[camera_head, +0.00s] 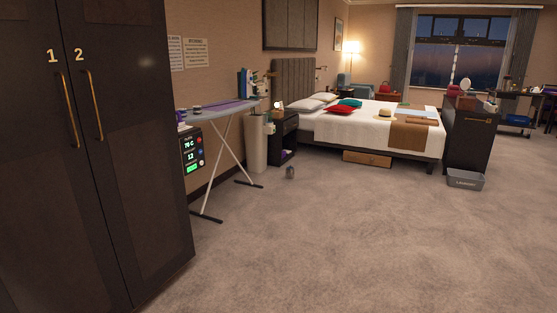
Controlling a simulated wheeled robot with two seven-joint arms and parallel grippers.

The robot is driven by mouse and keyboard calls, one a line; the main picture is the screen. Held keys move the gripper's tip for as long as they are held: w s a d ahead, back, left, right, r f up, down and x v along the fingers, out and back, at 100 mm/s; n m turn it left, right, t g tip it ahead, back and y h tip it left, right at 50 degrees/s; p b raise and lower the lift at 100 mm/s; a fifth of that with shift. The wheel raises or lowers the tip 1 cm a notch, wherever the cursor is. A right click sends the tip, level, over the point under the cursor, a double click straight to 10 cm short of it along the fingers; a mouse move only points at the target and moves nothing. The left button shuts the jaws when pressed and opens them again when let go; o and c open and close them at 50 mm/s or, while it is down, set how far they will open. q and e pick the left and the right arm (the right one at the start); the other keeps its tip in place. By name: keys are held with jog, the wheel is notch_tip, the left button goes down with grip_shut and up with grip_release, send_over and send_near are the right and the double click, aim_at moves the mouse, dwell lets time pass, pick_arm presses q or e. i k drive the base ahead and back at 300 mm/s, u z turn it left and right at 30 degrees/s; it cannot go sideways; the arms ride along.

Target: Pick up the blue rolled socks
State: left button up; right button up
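A small dark, rounded object (290,172) lies on the carpet in front of the nightstand. It is greyish and too small to tell whether it is the blue rolled socks. I cannot make out blue rolled socks for sure anywhere else. Neither of my grippers is in view.
A dark wardrobe (135,200) marked 1 and 2 fills the left. An ironing board (215,114) stands beside it, with a pale bin (257,145) and a nightstand (285,138) behind. The bed (345,128) is at the back. A grey bin (466,180) sits by a dark cabinet (470,140). The foreground carpet (370,245) is clear.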

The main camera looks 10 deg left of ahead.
aim_at(183, 113)
jog(key=i, duration=6.8)
jog(key=u, duration=2.85)
